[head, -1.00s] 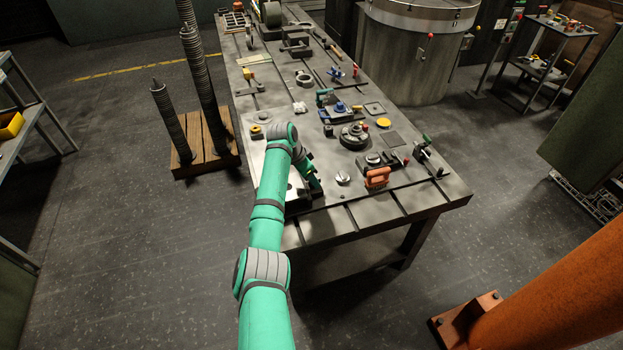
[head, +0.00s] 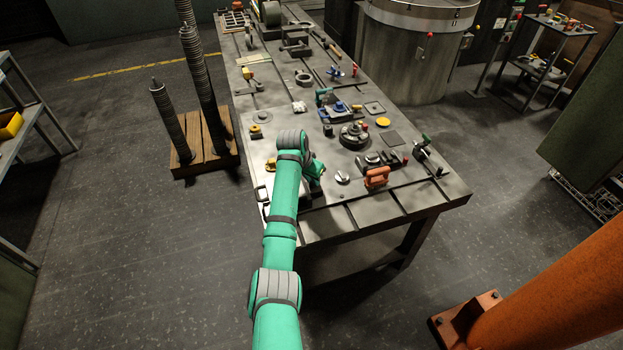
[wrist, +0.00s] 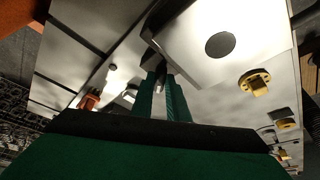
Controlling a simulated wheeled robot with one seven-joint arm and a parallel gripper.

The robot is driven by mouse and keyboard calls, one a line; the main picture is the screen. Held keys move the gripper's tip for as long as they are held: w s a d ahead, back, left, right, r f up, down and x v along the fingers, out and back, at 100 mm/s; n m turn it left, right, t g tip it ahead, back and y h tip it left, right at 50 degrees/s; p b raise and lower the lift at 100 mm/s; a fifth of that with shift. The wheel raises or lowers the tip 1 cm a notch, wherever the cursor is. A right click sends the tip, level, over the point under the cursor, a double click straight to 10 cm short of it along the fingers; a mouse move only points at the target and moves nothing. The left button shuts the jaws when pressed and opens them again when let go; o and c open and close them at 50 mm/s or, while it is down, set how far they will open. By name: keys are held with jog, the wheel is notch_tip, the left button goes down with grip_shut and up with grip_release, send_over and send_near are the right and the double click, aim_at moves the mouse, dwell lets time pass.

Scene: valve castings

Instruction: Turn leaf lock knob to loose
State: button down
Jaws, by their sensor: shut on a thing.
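In the wrist view my gripper (wrist: 164,86) has its two green fingers close together, shut on a small part at the edge of a pale metal block. I take that part to be the leaf lock knob; the fingers hide most of it, so its setting cannot be read. The pale block (wrist: 190,58) has a dark round spot on its face. In the head view my green arm reaches over the near left corner of the bench, and the wrist hides the fingertips and the knob.
A yellow fitting (wrist: 255,82) stands right of the block in the wrist view. The bench's near edge is mostly clear.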

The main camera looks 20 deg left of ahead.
jog(key=n+y, duration=0.1)
jog(key=n, duration=0.3)
jog(key=shift+d+n+y, duration=0.3)
jog(key=shift+d+y, duration=0.05)
jog(key=shift+y, duration=0.05)
jog(key=shift+d+r+n+y, duration=0.15)
jog(key=shift+n+y, duration=0.65)
jog(key=shift+n, duration=1.2)
jog(key=c, duration=1.8)
grip_release()
jog(key=shift+o, duration=0.4)
jog(key=shift+s+f, duration=0.1)
jog(key=shift+f, duration=0.1)
